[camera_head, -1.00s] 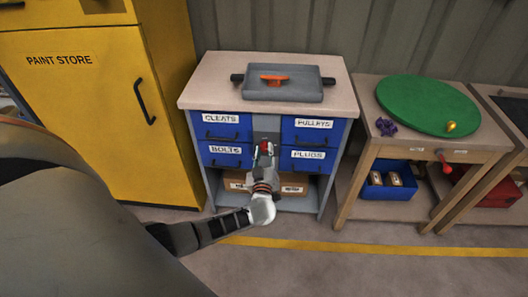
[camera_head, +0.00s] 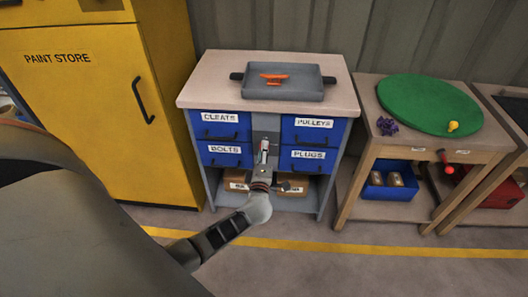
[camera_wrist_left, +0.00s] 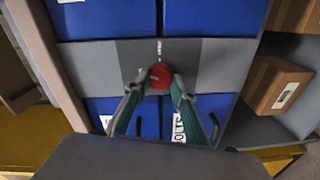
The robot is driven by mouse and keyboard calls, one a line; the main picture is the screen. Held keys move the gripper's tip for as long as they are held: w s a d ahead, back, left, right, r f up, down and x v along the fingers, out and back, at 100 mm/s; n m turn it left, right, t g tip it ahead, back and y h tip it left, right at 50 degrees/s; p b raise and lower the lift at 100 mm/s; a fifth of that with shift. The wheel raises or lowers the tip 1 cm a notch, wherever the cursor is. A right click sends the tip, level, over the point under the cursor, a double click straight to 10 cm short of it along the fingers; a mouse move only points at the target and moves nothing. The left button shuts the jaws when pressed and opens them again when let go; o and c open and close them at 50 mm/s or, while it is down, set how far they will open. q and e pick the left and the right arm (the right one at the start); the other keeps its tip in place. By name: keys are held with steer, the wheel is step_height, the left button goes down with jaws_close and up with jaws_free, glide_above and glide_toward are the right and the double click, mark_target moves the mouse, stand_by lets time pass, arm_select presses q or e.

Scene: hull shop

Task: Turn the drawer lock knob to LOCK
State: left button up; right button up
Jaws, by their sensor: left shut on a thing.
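The drawer lock knob (camera_wrist_left: 160,77) is a red round knob on the grey strip (camera_wrist_left: 215,62) between the blue drawers. A small white mark (camera_wrist_left: 159,48) stands above it in the left wrist view, too small to read. My left gripper (camera_wrist_left: 160,86) is shut on the knob, one finger on each side. In the head view my left gripper (camera_head: 264,152) reaches the cabinet's middle strip (camera_head: 266,122), and it largely hides the knob. I cannot tell which setting the knob points to. My right gripper is not in view.
Blue drawers labelled CLEATS (camera_head: 221,125), BOLTS (camera_head: 225,156), PULLEYS (camera_head: 314,131) and PLUGS (camera_head: 309,160) flank the strip. A grey tray (camera_head: 283,90) sits on top. A yellow cabinet (camera_head: 95,120) stands left, a workbench (camera_head: 450,146) right. The floor in front is clear.

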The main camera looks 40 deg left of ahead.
arm_select(q)
steer(key=n+b, duration=0.1)
steer(key=n, duration=0.3)
steer(key=shift+f+h, duration=0.2)
steer(key=shift+h, duration=0.1)
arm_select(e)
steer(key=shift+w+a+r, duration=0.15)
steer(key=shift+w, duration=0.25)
arm_select(q)
steer(key=shift+d+n, duration=0.1)
steer(key=shift+n, duration=0.2)
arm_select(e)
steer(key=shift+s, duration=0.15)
arm_select(q)
steer(key=o, duration=1.1)
steer(key=shift+r, duration=0.1)
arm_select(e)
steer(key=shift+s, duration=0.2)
